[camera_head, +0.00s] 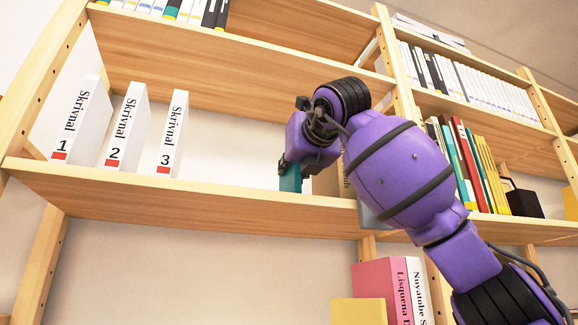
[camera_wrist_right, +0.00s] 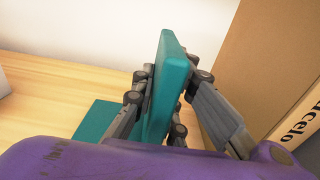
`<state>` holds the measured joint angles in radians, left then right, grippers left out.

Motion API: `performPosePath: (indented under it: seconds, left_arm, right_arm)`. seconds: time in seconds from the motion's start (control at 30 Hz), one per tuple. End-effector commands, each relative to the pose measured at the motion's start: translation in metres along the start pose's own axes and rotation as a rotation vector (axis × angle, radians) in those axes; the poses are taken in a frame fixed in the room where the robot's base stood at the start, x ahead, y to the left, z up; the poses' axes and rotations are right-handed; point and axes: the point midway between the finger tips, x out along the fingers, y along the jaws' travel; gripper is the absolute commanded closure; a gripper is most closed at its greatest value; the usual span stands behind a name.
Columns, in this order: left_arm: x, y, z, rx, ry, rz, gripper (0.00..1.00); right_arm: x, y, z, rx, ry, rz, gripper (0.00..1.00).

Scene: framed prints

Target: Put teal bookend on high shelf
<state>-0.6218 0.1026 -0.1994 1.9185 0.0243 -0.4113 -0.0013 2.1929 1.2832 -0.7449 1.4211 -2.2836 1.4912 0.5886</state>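The teal bookend (camera_head: 290,180) stands upright on the shelf board (camera_head: 210,208) that also carries the white binders. In the right wrist view its upright plate (camera_wrist_right: 172,75) rises between my right gripper's fingers (camera_wrist_right: 163,98), and its flat base plate (camera_wrist_right: 95,119) lies at or very near the wood. My right gripper (camera_head: 288,166) appears shut on the upright plate, with finger pads against both faces. My purple arm hides part of the bookend and shelf in the head view. My left gripper is not in view.
White numbered binders (camera_head: 125,128) stand left on this board, with clear room right of them. A brown box or book (camera_wrist_right: 242,70) stands close right of my gripper. A higher board (camera_head: 210,60) overhangs. Pink (camera_head: 382,283) and yellow (camera_head: 358,311) items are below.

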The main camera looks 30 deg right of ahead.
Motion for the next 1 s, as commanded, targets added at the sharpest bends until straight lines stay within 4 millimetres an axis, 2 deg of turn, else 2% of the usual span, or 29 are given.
performPosePath:
  seconds: [0.03, 0.17, 0.43, 0.53, 0.67, 1.0]
  left_arm:
    - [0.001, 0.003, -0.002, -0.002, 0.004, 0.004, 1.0]
    - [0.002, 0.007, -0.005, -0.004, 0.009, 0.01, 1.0]
    - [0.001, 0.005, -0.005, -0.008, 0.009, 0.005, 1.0]
    - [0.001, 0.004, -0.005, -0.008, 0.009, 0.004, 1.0]
    - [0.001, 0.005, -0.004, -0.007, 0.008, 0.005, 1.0]
    - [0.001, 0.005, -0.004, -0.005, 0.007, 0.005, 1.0]
  right_arm:
    - [-0.001, 0.0, 0.001, 0.0, -0.003, 0.001, 0.81]
    - [-0.001, 0.0, 0.001, 0.0, -0.002, 0.001, 0.66]
    - [0.0, 0.001, -0.001, -0.002, 0.004, 0.0, 0.66]
    - [-0.005, 0.001, 0.0, -0.002, 0.001, 0.001, 0.66]
    - [-0.024, 0.001, 0.001, -0.001, -0.003, 0.002, 0.66]
    - [-0.095, 0.001, 0.002, -0.001, -0.004, 0.002, 0.66]
